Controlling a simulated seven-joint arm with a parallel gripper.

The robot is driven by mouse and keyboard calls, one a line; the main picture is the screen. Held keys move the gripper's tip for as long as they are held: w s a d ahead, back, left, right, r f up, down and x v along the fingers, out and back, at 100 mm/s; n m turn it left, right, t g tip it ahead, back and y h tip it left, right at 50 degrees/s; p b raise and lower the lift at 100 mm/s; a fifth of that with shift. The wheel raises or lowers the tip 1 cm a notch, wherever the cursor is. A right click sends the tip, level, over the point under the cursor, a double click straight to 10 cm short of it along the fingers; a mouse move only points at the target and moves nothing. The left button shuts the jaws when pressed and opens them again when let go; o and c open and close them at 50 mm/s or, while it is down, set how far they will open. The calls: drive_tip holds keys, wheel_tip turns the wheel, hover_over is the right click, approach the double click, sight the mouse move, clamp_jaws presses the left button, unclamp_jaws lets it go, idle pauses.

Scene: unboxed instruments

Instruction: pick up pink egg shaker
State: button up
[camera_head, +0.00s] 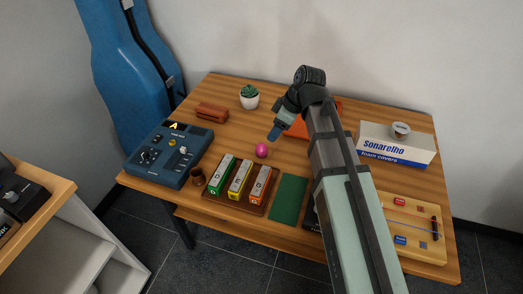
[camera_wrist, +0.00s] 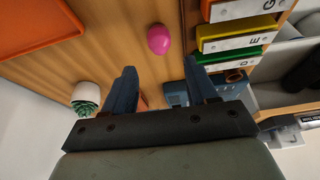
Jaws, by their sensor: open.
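The pink egg shaker (camera_head: 262,151) lies on the wooden table (camera_head: 330,236), behind the row of coloured chime bars. In the wrist view the pink egg shaker (camera_wrist: 159,39) shows beyond my fingertips, roughly between their lines. My gripper (camera_head: 273,135) is above the table, a little behind and to the right of the egg in the head view. In the wrist view my gripper (camera_wrist: 158,72) has its two blue fingers spread apart with nothing between them. The egg is apart from both fingers.
Green, yellow and orange chime bars (camera_head: 239,180) stand in a tray near the egg. A blue device (camera_head: 168,154), a brown block (camera_head: 212,111), a potted succulent (camera_head: 249,97), an orange tray (camera_wrist: 38,22) and a Sonarelho box (camera_head: 396,146) stand around. A green mat (camera_head: 289,198) lies in front.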

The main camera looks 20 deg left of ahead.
sight(264, 145)
drive_tip(key=shift+x, duration=5.95)
drive_tip(key=shift+w+r, duration=0.1)
drive_tip(key=c, duration=0.8)
drive_tip(key=shift+r, duration=0.15)
